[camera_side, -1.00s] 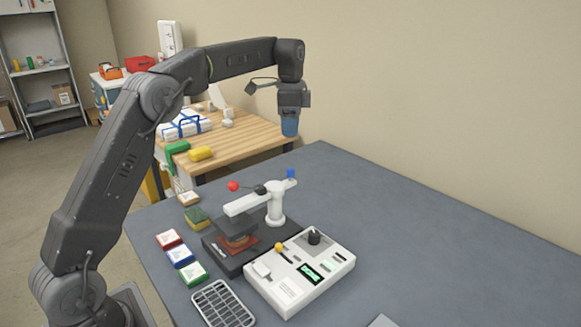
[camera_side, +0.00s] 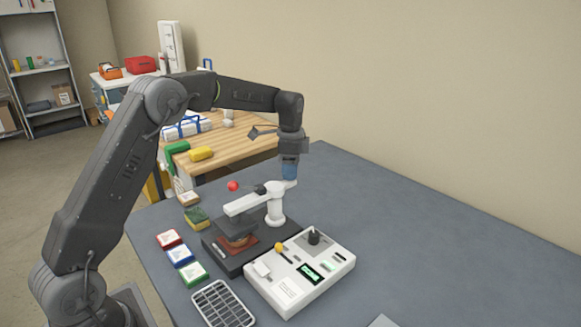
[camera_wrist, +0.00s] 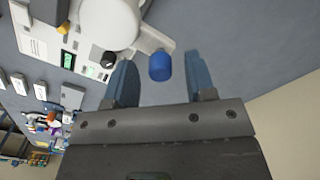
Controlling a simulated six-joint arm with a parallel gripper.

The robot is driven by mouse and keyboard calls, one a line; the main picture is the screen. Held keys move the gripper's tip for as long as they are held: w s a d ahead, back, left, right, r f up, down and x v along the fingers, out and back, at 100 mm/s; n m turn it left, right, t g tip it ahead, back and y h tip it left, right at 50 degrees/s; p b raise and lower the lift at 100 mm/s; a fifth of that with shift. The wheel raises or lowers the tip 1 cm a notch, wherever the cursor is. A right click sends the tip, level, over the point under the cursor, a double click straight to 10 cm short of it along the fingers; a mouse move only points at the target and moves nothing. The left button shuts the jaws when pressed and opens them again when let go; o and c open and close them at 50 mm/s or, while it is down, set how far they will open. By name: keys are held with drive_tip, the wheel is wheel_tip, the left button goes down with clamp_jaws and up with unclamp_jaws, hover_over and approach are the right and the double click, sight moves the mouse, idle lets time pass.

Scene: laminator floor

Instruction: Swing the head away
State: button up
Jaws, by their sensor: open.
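The white swing head (camera_side: 245,203) is an arm on a round white post (camera_side: 275,207), standing on a dark base (camera_side: 225,262). A dark plate (camera_side: 238,230) hangs under its left end, over a reddish-brown piece (camera_side: 239,245). A red ball knob (camera_side: 233,186) shows by the arm. In the wrist view, a blue peg (camera_wrist: 161,66) at the head's back end stands between my gripper's open blue fingers (camera_wrist: 160,82), with gaps on both sides. In the side view my gripper (camera_side: 289,172) points down over that end and hides the peg.
A white control box (camera_side: 300,272) with a yellow knob and black dial stands in front. Red, blue and green boxes (camera_side: 180,256), a sponge (camera_side: 197,218) and a wire rack (camera_side: 223,304) lie to the left. The grey table (camera_side: 430,240) is clear on the right.

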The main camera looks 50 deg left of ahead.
sight(262, 190)
drive_tip(key=shift+c, duration=0.4)
clamp_jaws()
drive_tip(key=shift+d+m, duration=0.15)
drive_tip(key=shift+m, duration=0.15)
drive_tip(key=s+d+m, duration=0.4)
drive_tip(key=d+m, duration=0.1)
drive_tip(key=m, duration=0.9)
idle(0.3)
drive_tip(key=shift+s+d+m, duration=0.1)
drive_tip(key=shift+m, duration=0.2)
drive_tip(key=shift+o, duration=0.4)
unclamp_jaws()
